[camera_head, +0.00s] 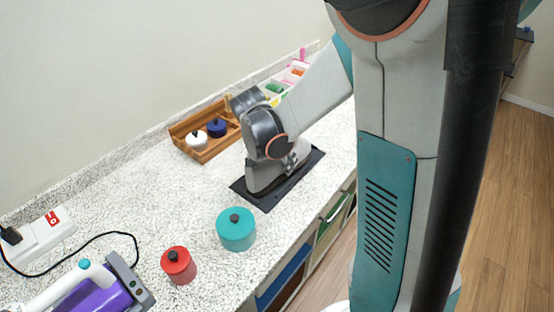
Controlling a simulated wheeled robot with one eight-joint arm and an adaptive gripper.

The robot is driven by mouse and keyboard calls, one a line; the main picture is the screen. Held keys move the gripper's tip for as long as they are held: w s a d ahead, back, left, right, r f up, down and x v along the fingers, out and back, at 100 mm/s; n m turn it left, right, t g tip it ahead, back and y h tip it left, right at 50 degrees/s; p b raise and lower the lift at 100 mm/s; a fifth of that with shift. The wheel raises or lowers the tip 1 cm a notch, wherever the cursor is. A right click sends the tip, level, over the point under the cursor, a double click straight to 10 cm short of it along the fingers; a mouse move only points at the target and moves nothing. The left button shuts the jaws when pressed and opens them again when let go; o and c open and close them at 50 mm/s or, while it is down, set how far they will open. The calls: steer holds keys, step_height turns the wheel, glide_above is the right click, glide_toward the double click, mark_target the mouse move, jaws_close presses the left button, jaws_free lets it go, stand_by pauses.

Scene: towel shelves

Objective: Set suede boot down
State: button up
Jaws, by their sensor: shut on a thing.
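I cannot make out a suede boot. My arm reaches in from the upper right, and its lower end is over a flat black mat (316,157) on the speckled counter. The arm's light grey end part and dark joint cover the middle of the mat. No fingers of my gripper can be made out, so what it holds and whether that touches the mat do not show.
A teal lidded pot (236,231) and a red lidded pot (178,266) stand on the counter (130,205). A wooden tray (215,151) with small white and blue pots is behind. A purple device (98,297), cord and power strip (45,238) are at left.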

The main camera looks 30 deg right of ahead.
steer(key=shift+f, duration=0.1)
steer(key=o, duration=1.5)
steer(key=p+v, duration=0.4)
steer(key=v, duration=0.8)
steer(key=shift+s+a, duration=0.1)
steer(key=shift+s+a+r+n+t+y, duration=0.65)
steer(key=shift+s+a+r+n+t, duration=0.45)
steer(key=shift+s+n, duration=1.35)
steer(key=shift+s+a+r+n+t+y, duration=0.75)
steer(key=shift+s+a+r+n, duration=0.5)
steer(key=shift+s+n, duration=1.15)
steer(key=shift+s+a+r+n+t+y, duration=0.6)
steer(key=shift+s+a+r+n+t, duration=0.55)
steer(key=shift+s+n, duration=1.3)
